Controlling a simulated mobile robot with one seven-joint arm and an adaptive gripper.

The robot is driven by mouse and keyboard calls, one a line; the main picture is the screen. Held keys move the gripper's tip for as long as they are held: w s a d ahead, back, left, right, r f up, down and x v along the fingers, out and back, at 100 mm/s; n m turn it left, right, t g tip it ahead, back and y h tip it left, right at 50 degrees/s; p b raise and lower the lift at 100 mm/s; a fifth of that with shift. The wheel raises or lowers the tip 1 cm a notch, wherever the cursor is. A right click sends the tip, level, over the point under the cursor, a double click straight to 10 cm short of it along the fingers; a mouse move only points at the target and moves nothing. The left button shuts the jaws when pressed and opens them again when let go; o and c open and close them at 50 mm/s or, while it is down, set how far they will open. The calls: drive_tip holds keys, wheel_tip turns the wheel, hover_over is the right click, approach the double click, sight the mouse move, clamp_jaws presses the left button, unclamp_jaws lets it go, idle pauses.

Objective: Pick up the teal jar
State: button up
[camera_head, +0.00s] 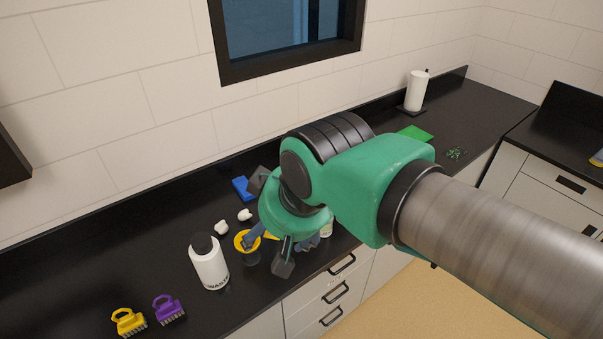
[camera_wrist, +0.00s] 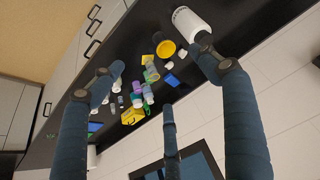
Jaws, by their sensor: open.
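I cannot pick out the teal jar with certainty. In the wrist view, several small containers (camera_wrist: 137,88) in green, grey, white and purple stand in a cluster on the black counter between my fingers, too small to tell apart. My gripper (camera_wrist: 157,72) is open and empty, its fingers spread around the view of that cluster. In the head view my gripper (camera_head: 268,254) hangs over the counter's front part beside a yellow-rimmed cup (camera_head: 244,240), and my wrist hides most of the cluster.
A large white bottle (camera_head: 209,264) stands left of my gripper, near the cup. Two small white pieces (camera_head: 222,227) and a blue block (camera_head: 241,188) lie behind. A paper towel roll (camera_head: 416,91) stands far right. The wall borders the counter.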

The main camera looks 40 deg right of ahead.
drive_tip(key=w+d+m+g, duration=0.1)
drive_tip(key=w+d, duration=0.4)
drive_tip(key=w, duration=0.4)
drive_tip(key=w+d+m+g+p, duration=0.1)
drive_tip(key=w+d, duration=0.5)
drive_tip(key=w, duration=0.4)
drive_tip(key=w+d+m+g, duration=0.1)
drive_tip(key=w+d+m, duration=0.1)
drive_tip(key=w+d, duration=0.5)
drive_tip(key=w+d+f+m+g, duration=0.1)
drive_tip(key=w+d+f, duration=0.4)
drive_tip(key=d+f, duration=0.2)
drive_tip(key=w+d+f+m+p, duration=0.1)
drive_tip(key=w+d+f, duration=0.4)
drive_tip(key=d+f, duration=0.3)
drive_tip(key=w+d+f+g, duration=0.1)
drive_tip(key=w+d+f, duration=0.5)
drive_tip(key=d+f, duration=0.1)
drive_tip(key=shift+d+f+m+g, duration=0.2)
drive_tip(key=shift+f+m+g, duration=0.15)
drive_tip(key=shift+f, duration=0.5)
drive_tip(key=shift+w+d+f, duration=0.1)
drive_tip(key=shift+d+f, duration=0.05)
drive_tip(key=shift+f, duration=0.1)
drive_tip(key=shift+f, duration=0.1)
